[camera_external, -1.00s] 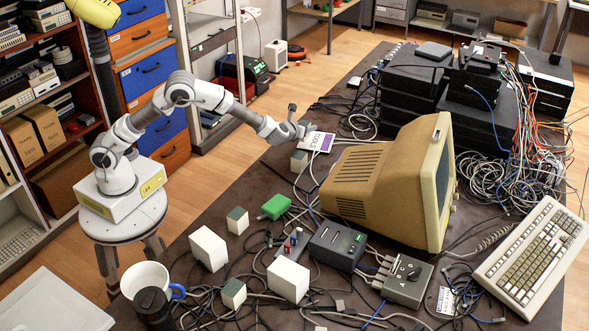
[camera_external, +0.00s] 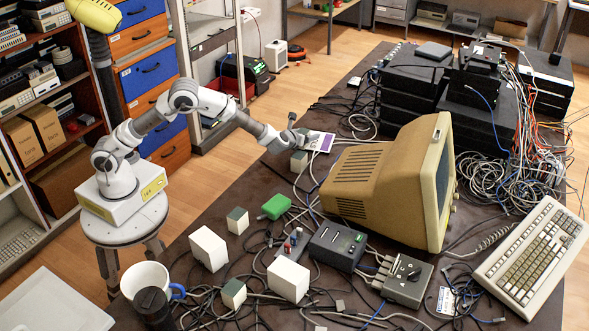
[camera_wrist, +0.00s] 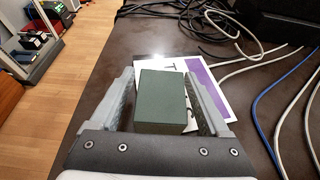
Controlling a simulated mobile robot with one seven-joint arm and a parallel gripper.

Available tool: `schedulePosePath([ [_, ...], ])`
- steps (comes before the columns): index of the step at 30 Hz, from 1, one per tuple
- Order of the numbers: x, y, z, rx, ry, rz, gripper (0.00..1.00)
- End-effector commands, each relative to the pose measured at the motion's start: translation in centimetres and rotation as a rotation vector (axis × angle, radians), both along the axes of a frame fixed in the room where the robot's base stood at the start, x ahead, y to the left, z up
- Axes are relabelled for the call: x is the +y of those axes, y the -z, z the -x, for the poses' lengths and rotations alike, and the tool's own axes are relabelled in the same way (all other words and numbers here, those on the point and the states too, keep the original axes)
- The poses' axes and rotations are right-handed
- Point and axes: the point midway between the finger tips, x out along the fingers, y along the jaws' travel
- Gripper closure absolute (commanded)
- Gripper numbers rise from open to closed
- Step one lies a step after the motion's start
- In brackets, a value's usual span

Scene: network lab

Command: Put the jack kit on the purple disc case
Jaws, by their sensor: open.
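A small pale box with a dark green top (camera_external: 299,161), which seems to be the jack kit, stands on the dark table beside the purple disc case. In the wrist view its green top (camera_wrist: 161,95) lies between my two fingers, with a gap visible at the right. The flat white-and-purple disc case (camera_external: 321,141) lies just behind the box; the box partly hides it in the wrist view (camera_wrist: 206,78). My gripper (camera_external: 287,142) is open, low over the table with its fingers on either side of the box. I cannot tell whether a finger touches it.
A beige monitor (camera_external: 375,180) stands right of the case. Cables (camera_wrist: 265,95) run close by on the right. The table's left edge is close to the box.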

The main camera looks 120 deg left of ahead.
Motion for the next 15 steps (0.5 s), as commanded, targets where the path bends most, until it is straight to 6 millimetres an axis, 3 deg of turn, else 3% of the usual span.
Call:
schedulePosePath([
  [5, -0.6, -0.7, -0.1, 0.000, 0.001, 0.000, 0.20],
  [15, -7.1, -3.5, -0.1, 0.000, 0.004, 0.000, 0.20],
])
